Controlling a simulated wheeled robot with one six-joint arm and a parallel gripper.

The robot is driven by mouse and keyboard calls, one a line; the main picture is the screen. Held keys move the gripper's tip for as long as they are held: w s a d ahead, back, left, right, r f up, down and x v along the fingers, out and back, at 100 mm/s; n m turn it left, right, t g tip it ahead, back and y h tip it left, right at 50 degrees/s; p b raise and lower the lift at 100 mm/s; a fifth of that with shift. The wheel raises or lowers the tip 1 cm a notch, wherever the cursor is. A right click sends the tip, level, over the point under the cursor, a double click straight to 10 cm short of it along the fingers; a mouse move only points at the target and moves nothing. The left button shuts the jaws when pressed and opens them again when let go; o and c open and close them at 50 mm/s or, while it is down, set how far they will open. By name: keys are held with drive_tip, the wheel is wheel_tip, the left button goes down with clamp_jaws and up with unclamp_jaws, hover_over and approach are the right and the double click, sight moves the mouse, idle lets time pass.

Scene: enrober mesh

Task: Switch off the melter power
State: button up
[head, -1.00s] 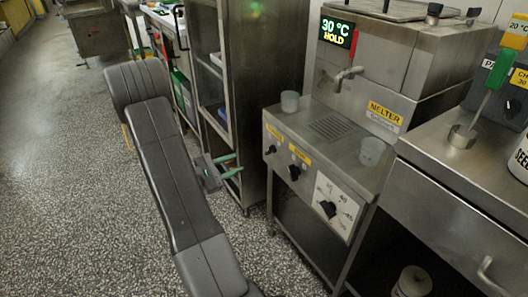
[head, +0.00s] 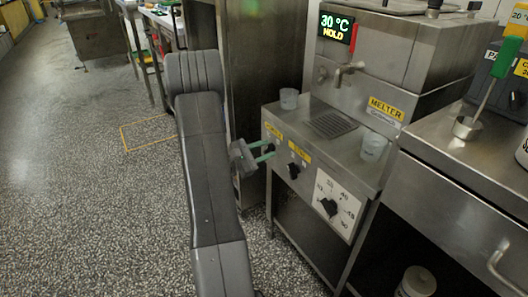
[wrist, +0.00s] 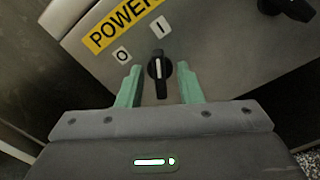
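The melter (head: 365,65) is a steel machine with a display reading 30 °C HOLD. Its front panel has a yellow POWER label (wrist: 120,22) with O and I marks under it. The black power knob (wrist: 160,72) has a white line pointing toward the I mark. My gripper (wrist: 159,80) is open, with its green fingers on either side of the knob and gaps visible on both sides. In the head view my gripper (head: 268,152) is at the left end of the panel, where the fingers partly hide the knob.
A second black knob (head: 293,171) and a temperature dial (head: 329,207) are further right on the panel. Two cups (head: 289,98) stand on the ledge above. A steel cabinet (head: 262,60) stands close behind my gripper. The floor at left is open.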

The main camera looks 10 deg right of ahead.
drive_tip(key=c, duration=0.7)
drive_tip(key=shift+o, duration=0.2)
drive_tip(key=n+p, duration=0.3)
drive_tip(key=shift+r+n+p, duration=0.2)
drive_tip(key=shift+n+p, duration=0.15)
drive_tip(key=shift+n, duration=0.05)
drive_tip(key=n+p, duration=0.2)
drive_tip(key=shift+n, duration=0.4)
drive_tip(key=n+p, duration=0.4)
drive_tip(key=n, duration=0.1)
drive_tip(key=shift+f, duration=0.2)
drive_tip(key=shift+n, duration=0.3)
